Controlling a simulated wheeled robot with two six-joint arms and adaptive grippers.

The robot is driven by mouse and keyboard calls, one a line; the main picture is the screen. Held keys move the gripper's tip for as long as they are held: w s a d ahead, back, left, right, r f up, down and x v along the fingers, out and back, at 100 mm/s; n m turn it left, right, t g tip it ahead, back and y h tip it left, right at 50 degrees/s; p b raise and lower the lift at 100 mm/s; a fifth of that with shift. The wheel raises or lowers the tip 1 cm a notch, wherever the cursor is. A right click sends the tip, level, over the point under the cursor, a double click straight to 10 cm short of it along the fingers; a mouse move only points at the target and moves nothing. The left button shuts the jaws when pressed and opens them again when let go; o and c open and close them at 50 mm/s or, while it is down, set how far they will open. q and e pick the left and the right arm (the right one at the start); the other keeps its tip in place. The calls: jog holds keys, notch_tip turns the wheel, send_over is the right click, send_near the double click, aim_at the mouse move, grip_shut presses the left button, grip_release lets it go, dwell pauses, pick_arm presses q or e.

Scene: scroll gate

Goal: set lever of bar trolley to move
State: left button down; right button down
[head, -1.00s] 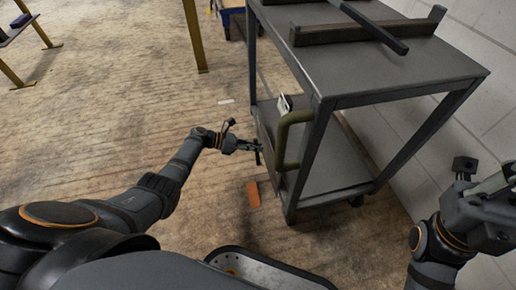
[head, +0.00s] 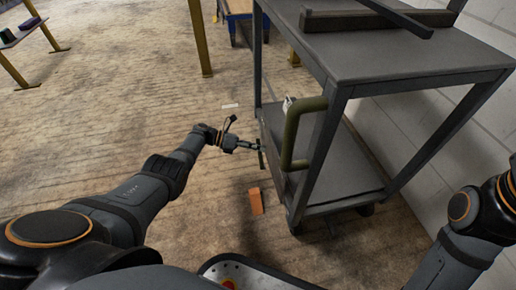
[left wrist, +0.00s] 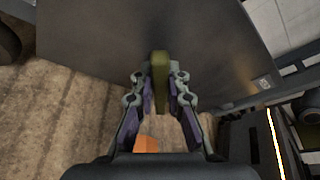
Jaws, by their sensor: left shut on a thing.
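The bar trolley (head: 400,62) is a dark grey two-shelf cart standing on the right side of the head view. A large olive-green handle (head: 289,135) is fixed to its near corner. My left gripper (head: 258,147) is at the trolley's left end, low beside the handle. In the left wrist view, my left gripper (left wrist: 160,90) is shut on an olive-green bar (left wrist: 160,66), which looks like the lever, in front of a dark panel. The lever's far part is hidden from the wrist camera. My right gripper is outside the views; only its arm shows at the right edge.
An orange block (head: 256,201) lies on the floor near the trolley's front wheel. Dark bars (head: 375,19) lie on the top shelf. A white brick wall (head: 480,125) stands close behind the trolley. The floor to the left is mostly clear.

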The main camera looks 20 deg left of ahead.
pick_arm(q)
jog(key=shift+f, duration=0.1)
jog(key=c, duration=1.3)
grip_release()
jog(key=shift+a, duration=0.1)
jog(key=v, duration=1.2)
